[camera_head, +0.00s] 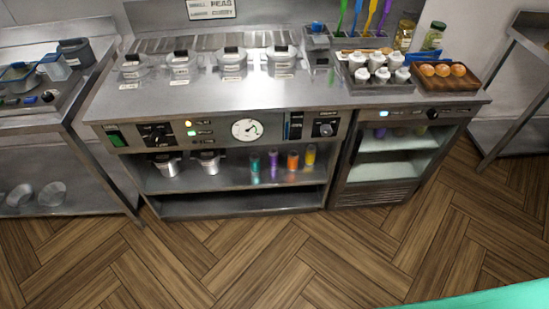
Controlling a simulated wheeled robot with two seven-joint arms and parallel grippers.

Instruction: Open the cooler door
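The cooler (388,170) is built in under the right end of the steel counter. It has a lit shelf inside, a control strip with a small light (384,114) on top, and a vent grille (375,194) at the bottom. Its interior shows, with small coloured items near the top. A clear door pane or a handle is too small to make out. No door stands swung out into the room. Neither of my grippers is in view.
The counter (290,92) holds several lidded steel pans, white bottles (378,72) and a wooden tray (464,82) of round orange-brown items. Open shelves with coloured bottles (273,165) lie left of the cooler. The wooden floor (290,245) in front is clear. A steel table (520,135) stands right.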

